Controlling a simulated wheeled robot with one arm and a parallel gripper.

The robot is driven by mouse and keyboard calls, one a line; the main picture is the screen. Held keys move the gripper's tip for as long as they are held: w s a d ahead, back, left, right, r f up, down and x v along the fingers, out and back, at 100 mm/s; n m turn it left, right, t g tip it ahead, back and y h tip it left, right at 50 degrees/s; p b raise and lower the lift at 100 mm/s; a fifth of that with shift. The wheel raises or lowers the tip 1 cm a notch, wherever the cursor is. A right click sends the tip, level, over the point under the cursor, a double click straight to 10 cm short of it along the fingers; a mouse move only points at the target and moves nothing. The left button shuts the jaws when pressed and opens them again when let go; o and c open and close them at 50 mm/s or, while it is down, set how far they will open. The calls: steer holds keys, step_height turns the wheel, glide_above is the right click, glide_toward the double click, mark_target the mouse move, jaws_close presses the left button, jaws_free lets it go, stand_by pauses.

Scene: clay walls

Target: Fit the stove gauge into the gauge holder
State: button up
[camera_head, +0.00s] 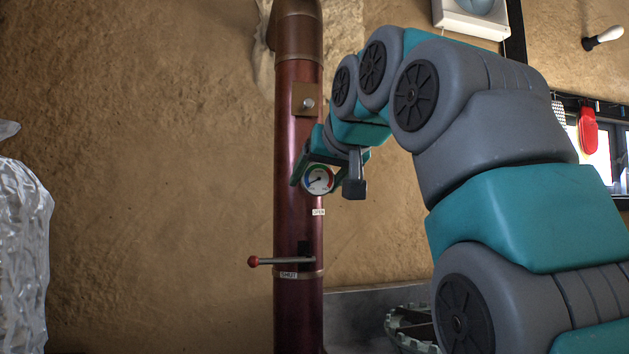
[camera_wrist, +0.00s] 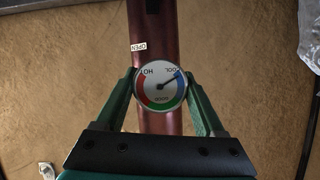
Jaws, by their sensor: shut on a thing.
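The stove gauge (camera_head: 318,180) is a small round dial with a white face, coloured arcs and a pointer. My gripper (camera_head: 326,174) is shut on it, one finger on each side. In the wrist view the gauge (camera_wrist: 162,86) sits between the green fingers of my gripper (camera_wrist: 162,78), its lettering upside down. The dark red stovepipe (camera_head: 298,220) stands behind it; I cannot tell the gap between them. A square brown plate with a round metal piece (camera_head: 306,101), apparently the gauge holder, is on the pipe above the gauge. The wrist view does not show this plate.
A lever with a red knob (camera_head: 253,261) sticks out left from the pipe, below the gauge. An OPEN label (camera_head: 318,212) and a SHUT label (camera_head: 288,275) are on the pipe. The clay wall (camera_head: 150,180) left of the pipe is bare.

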steer(key=shift+s+d+f+b, duration=0.1)
steer(key=shift+s+d+b, duration=0.2)
steer(key=shift+s, duration=0.6)
steer(key=shift+s+d+f+b, duration=0.1)
steer(key=shift+s+d+b, duration=0.15)
steer(key=shift+s, duration=0.6)
